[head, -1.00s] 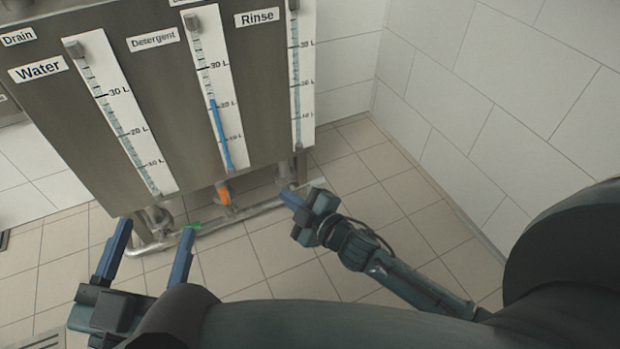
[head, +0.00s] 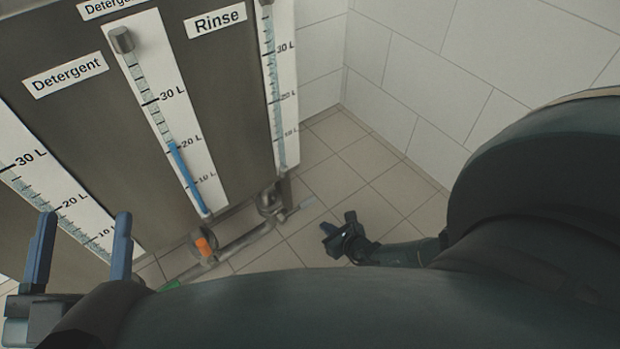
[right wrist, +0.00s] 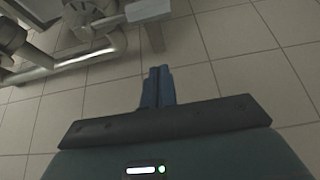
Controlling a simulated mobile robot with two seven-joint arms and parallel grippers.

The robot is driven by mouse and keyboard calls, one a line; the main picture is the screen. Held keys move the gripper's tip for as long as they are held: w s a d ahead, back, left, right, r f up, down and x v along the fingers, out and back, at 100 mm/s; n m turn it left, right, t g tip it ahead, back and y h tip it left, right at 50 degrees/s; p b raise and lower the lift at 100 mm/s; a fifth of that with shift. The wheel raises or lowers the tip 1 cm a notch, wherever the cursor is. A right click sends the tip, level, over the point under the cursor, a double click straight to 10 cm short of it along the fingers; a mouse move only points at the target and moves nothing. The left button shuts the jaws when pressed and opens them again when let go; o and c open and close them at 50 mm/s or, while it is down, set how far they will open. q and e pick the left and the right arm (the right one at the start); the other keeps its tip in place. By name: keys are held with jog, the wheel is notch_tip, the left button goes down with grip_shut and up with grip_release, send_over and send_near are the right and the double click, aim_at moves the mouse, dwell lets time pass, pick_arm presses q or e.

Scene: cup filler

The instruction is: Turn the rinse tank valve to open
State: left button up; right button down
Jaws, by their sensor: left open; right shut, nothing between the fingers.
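The rinse tank's valve (head: 269,201) sits on the pipe below the "Rinse" panel in the head view. A pale handle-like piece (head: 300,205) sticks out to its right. Pipework with valve bodies (right wrist: 95,22) fills the upper left of the right wrist view, with a pale block (right wrist: 148,10) at the top. My right gripper (head: 326,228) is to the right of the valve and apart from it. In the right wrist view its fingers (right wrist: 158,72) are shut with nothing between them. My left gripper (head: 84,216) is open and empty in front of the tanks at left.
An orange-handled valve (head: 205,243) and a green handle (head: 170,285) lie further left along the low pipe (head: 240,243). White gauge strips (head: 165,100) run down the steel tank front (head: 225,90). A tiled wall (head: 450,85) stands at right. Tiled floor (head: 340,165) between is clear.

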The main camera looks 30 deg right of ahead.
jog(key=d+b+x, duration=0.1)
jog(key=b+x, duration=0.4)
jog(key=x, duration=0.3)
pick_arm(q)
notch_tip(320, 180, up, 6)
jog(key=m+h, duration=0.6)
jog(key=shift+s+a+m+t+h+p, duration=0.15)
jog(key=shift+a+m+t+h+p, duration=0.15)
jog(key=shift+m+t+h+p, duration=0.1)
pick_arm(e)
jog(key=shift+w+a+r, duration=0.1)
jog(key=shift+a+r, duration=0.15)
jog(key=shift+r, duration=0.8)
jog(key=shift+a+r, duration=0.25)
jog(key=shift+r, duration=0.85)
pick_arm(q)
jog(key=shift+r, duration=0.15)
pick_arm(e)
jog(key=shift+r, duration=0.1)
pick_arm(q)
jog(key=shift+w+f+n+t+y+p, duration=0.2)
jog(key=shift+f+n+y+p, duration=0.25)
jog(key=shift+n+y, duration=0.15)
jog(key=shift+w+f+n+t+y+p, duration=0.1)
jog(key=shift+w+f+n+y+p, duration=0.1)
jog(key=shift+f+n+y+p, duration=0.3)
pick_arm(e)
jog(key=shift+r+n+h, duration=0.3)
jog(key=shift+n+h, duration=0.1)
jog(key=shift+h, duration=0.2)
